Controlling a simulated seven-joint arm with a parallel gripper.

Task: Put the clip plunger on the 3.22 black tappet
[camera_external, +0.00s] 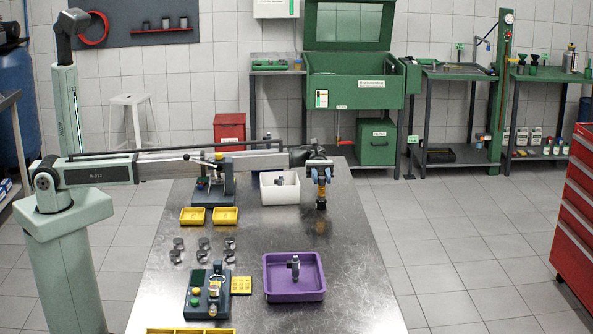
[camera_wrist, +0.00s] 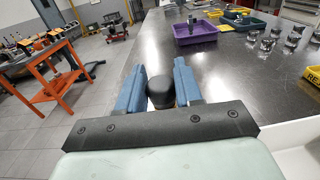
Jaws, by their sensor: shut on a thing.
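My gripper (camera_external: 320,172) hangs over the far right part of the metal table, shut on a tool (camera_external: 321,195) with an orange body and a dark lower end. In the wrist view the tool's round black top (camera_wrist: 160,92) sits between my gripper's blue fingers (camera_wrist: 158,88). It may be the clip plunger; I cannot tell for sure. Several small dark grey tappets (camera_external: 203,243) stand in two rows at the table's left middle, apart from the tool. They also show in the wrist view (camera_wrist: 268,40). Their size marks are too small to read.
A purple tray (camera_external: 268,293) with a small metal part stands nearer the camera. A green device (camera_external: 194,296) and a yellow label plate (camera_external: 241,286) are left of it. A white bin (camera_external: 267,192) and yellow trays (camera_external: 192,222) stand farther back. The table's middle is clear.

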